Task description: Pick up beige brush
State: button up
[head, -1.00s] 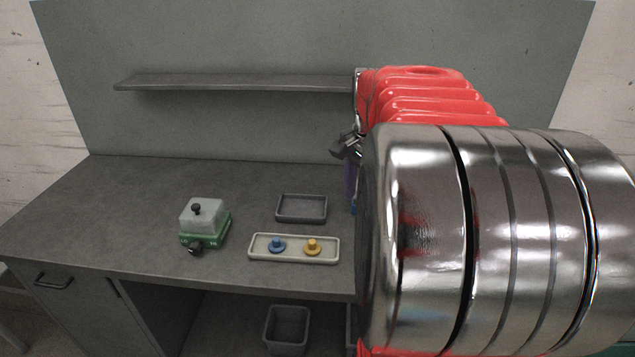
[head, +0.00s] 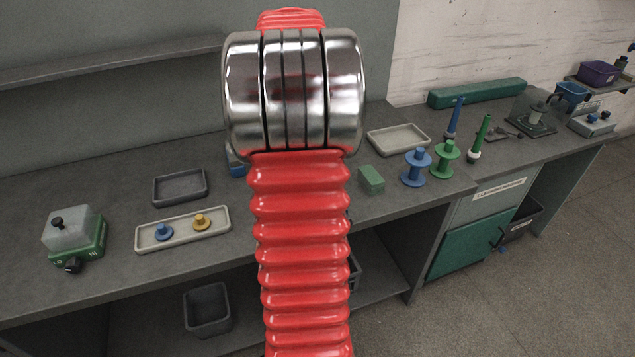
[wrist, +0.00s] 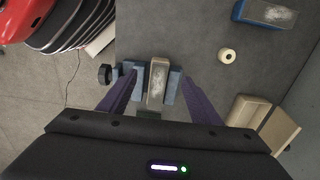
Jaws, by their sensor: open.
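In the wrist view, my gripper (wrist: 157,78) points down at the grey bench with its purple fingers and blue tips apart. A narrow beige-grey block (wrist: 156,92), perhaps the beige brush, shows between the blue tips. I cannot tell whether either tip touches it. In the head view my arm hides most of the gripper and this block; only a small blue part shows at the arm's left side.
Two beige blocks (wrist: 247,110) and a blue block with a grey top (wrist: 266,13) lie to the right in the wrist view, with a cream roll (wrist: 227,56). In the head view, a grey tray (head: 180,187), green block (head: 371,180) and blue spool (head: 415,168) flank my arm.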

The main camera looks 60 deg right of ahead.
notch_tip(320, 180, down, 8)
jog(key=shift+f, duration=0.1)
dwell(0.5)
jog(key=shift+f, duration=2.55)
jog(key=shift+c, duration=0.5)
jog(key=c, duration=1.1)
jog(key=shift+d+r, duration=0.1)
